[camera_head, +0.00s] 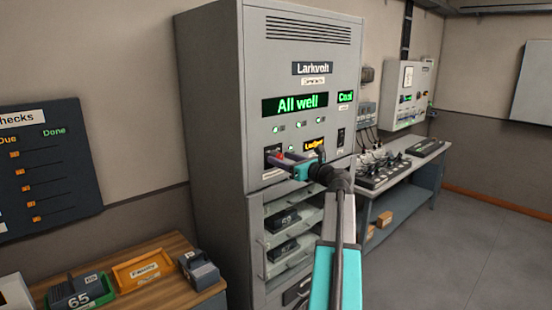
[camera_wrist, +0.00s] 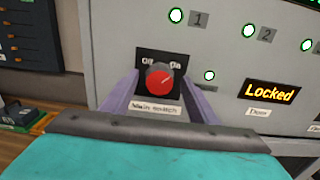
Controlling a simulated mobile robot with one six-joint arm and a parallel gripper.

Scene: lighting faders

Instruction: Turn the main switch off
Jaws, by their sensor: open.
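The main switch is a round red knob (camera_wrist: 160,77) on a black plate marked Off at left and On at right, with a "Main switch" label below. Its pale pointer mark is turned to the upper right, towards On. In the head view its black plate (camera_head: 270,150) shows on the grey Larkvolt cabinet (camera_head: 215,100), mostly behind my gripper (camera_head: 284,159). In the wrist view my gripper (camera_wrist: 161,84) is open, with one purple finger on each side of the knob. I cannot tell whether the fingers touch it.
An amber "Locked" display (camera_wrist: 272,93) labelled Door and several lit green lamps are right of the switch. A green "All well" display (camera_head: 297,104) is above. A wooden table (camera_head: 160,303) with trays stands at left, a bench (camera_head: 425,160) with equipment at right. Floor at right is clear.

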